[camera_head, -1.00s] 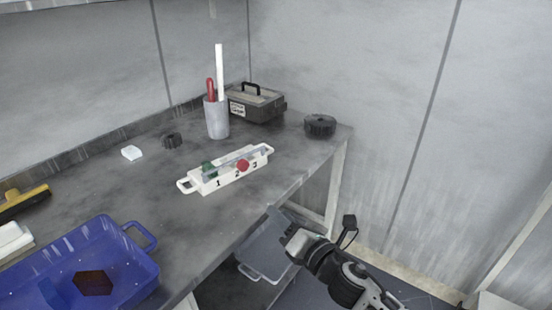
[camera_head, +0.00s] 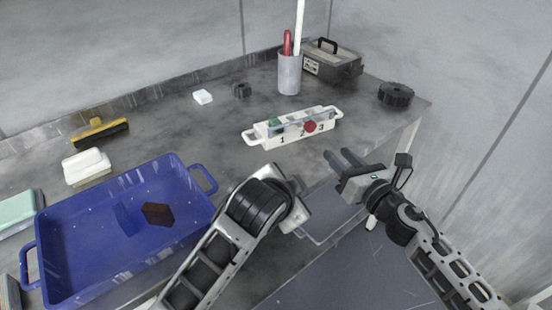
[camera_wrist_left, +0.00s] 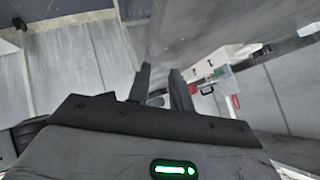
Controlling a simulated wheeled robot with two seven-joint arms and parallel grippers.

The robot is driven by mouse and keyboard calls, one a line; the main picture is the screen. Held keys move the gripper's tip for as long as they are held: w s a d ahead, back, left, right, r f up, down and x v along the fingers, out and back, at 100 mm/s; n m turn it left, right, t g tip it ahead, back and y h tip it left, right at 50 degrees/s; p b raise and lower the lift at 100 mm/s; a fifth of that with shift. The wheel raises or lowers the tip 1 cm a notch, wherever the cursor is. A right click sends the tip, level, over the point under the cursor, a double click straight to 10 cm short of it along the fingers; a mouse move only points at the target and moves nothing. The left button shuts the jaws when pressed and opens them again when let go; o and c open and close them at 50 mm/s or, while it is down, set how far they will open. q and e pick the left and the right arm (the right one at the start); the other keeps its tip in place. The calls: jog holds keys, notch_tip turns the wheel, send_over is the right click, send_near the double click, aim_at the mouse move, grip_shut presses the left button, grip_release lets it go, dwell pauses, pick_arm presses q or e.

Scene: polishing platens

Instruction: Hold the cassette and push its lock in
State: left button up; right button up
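The white cassette (camera_head: 292,128) lies on the bench, with a loop handle at each end and the numbers 1, 2 and 3 on its front. A red round knob (camera_head: 310,126) sits near its 3, and a green part (camera_head: 274,122) near its left end. I cannot tell which part is the lock. My right gripper (camera_head: 341,161) is open and empty, in front of the cassette's right end and apart from it. My left wrist is in front of the cassette in the head view, its fingers hidden. The left wrist view shows the left gripper (camera_wrist_left: 162,82) open and empty.
A blue tray (camera_head: 85,276) with a dark hexagonal piece (camera_head: 157,214) fills the near left. Behind the cassette stand a grey cup (camera_head: 289,75), a toolbox (camera_head: 333,60) and a black knob (camera_head: 396,94). A yellow brush (camera_head: 99,130) lies left. The bench edge runs before the cassette.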

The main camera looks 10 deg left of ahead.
aim_at(250, 143)
pick_arm(q)
jog(key=w+m+y, duration=0.1)
jog(key=m, duration=0.1)
jog(key=w+a+m+y, duration=0.1)
jog(key=m, duration=0.2)
jog(key=w+a+m+y, duration=0.1)
jog(key=m+y, duration=0.1)
jog(key=m, duration=0.1)
jog(key=shift+w, duration=0.1)
jog(key=m+y, duration=0.1)
jog(key=m, duration=0.1)
jog(key=a+r+m+y, duration=0.1)
jog(key=m, duration=0.1)
jog(key=w+m+y, duration=0.1)
jog(key=m+y, duration=0.1)
jog(key=m, duration=0.1)
jog(key=shift+a+r, duration=0.25)
jog(key=shift+r, duration=0.15)
jog(key=r+m+y, duration=0.1)
jog(key=a+m+y, duration=0.1)
jog(key=m, duration=0.1)
jog(key=shift+w+r+t, duration=0.1)
jog(key=shift+r+t, duration=0.2)
jog(key=shift+r, duration=0.05)
jog(key=x, duration=1.5)
jog(key=shift+w+a, duration=0.2)
jog(key=shift+a, duration=0.05)
grip_shut()
